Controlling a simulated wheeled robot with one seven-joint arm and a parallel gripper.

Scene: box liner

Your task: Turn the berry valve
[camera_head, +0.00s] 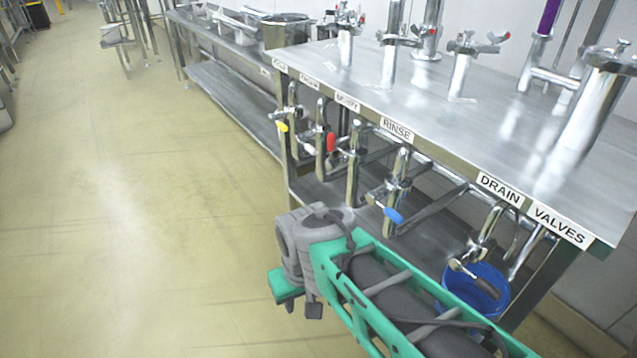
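Along the front edge of a steel table hang several pipes with lever valves. One has a yellow handle (282,127), one a red handle (331,142), and one a blue handle (393,215). The edge labels are small; RINSE (396,129) reads clearly, but the label to its left (347,103) is too blurred to read surely, so I cannot tell which valve is berry. The grey and green end of my arm with my gripper (298,292) is in front of the table, apart from the handles. Its fingers are not clearly shown.
A dark-handled drain valve (487,288) hangs over a blue bucket (473,282) at the lower right, beside my arm. Taps stand on the steel table (440,115). A lower shelf runs underneath. The floor (130,220) at left is clear.

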